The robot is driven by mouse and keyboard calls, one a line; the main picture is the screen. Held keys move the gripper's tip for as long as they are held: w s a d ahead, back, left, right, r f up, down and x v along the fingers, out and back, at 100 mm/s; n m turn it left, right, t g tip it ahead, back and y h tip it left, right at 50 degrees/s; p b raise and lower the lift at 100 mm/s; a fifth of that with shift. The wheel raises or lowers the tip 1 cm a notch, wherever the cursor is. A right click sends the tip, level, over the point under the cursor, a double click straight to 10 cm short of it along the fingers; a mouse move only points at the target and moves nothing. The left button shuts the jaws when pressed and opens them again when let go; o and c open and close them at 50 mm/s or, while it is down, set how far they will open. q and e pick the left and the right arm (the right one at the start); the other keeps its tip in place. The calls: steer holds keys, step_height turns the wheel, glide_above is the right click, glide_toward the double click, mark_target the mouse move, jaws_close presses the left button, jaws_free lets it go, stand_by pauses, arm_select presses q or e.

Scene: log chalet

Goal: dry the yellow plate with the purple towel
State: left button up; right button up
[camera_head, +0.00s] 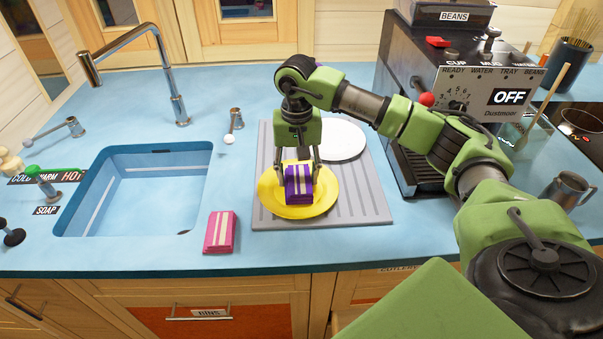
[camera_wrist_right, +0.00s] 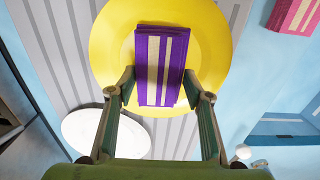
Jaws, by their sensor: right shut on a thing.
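The yellow plate (camera_head: 322,199) lies on the grey drying mat on the counter; it also fills the top of the right wrist view (camera_wrist_right: 216,40). The purple towel (camera_head: 299,190) is a folded block with pale stripes. It is over the middle of the plate, and in the right wrist view (camera_wrist_right: 175,68) it sits between the fingertips. My right gripper (camera_head: 298,172) points down from above and is shut on the purple towel. Whether the towel touches the plate or is just above it, I cannot tell. My left gripper is not in view.
A white plate (camera_head: 342,140) lies behind on the grey mat (camera_head: 373,208). A pink folded towel (camera_head: 220,232) lies left of the mat, beside the blue sink (camera_head: 70,217). The coffee machine (camera_head: 420,60) stands at the right. A metal cup (camera_head: 553,190) is farther right.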

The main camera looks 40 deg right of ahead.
steer(key=shift+r+p, duration=2.15)
steer(key=shift+r, duration=1.45)
steer(key=s+a+n, duration=0.6)
steer(key=s+a, duration=0.7)
steer(key=s, duration=0.2)
steer(key=shift+s+a+r, duration=0.35)
steer(key=shift+s+a, duration=0.05)
